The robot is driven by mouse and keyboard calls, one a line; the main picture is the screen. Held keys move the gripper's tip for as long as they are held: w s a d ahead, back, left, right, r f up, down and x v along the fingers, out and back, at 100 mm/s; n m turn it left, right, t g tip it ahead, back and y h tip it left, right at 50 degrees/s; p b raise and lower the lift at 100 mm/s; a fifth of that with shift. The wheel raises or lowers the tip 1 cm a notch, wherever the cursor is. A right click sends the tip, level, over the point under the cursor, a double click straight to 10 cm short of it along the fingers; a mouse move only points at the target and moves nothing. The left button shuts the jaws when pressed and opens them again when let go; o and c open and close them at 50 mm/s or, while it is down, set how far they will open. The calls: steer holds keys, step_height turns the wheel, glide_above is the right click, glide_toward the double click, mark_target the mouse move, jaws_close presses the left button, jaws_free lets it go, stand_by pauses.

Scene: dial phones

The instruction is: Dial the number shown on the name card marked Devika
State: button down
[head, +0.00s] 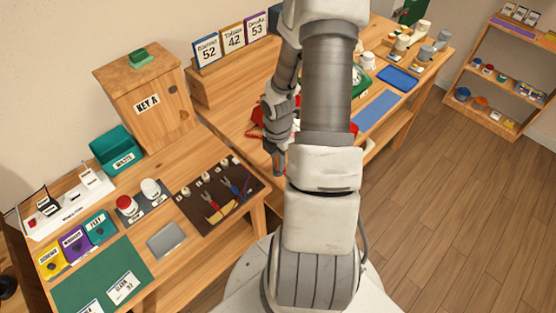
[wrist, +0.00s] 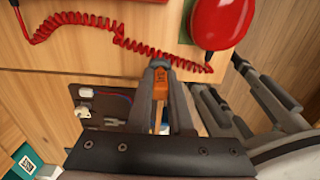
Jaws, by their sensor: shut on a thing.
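The Devika name card (head: 256,26) is the rightmost of three cards on the wooden stand and reads 53. A red phone (head: 354,128) on the table is mostly hidden behind my arm. Its red handset (wrist: 218,22) and coiled cord (wrist: 110,32) show at the top of the wrist view. A green phone (head: 360,78) stands farther back, partly hidden by my arm. My gripper (head: 278,168) is in front of the red phone's table edge. In the wrist view its fingers are shut on a narrow orange-brown piece (wrist: 160,86) with dark markings.
The other cards read 52 (head: 207,51) and 42 (head: 232,39). A dark tool board (head: 205,208) with pliers lies on the nearer table. A blue mat (head: 375,111) lies right of my arm. The floor at right is clear.

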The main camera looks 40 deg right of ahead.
steer(key=c, duration=0.8)
jaws_free()
steer(key=shift+o, duration=0.2)
step_height(320, 180, up, 17)
steer(key=p, duration=0.5)
steer(key=shift+r, duration=0.2)
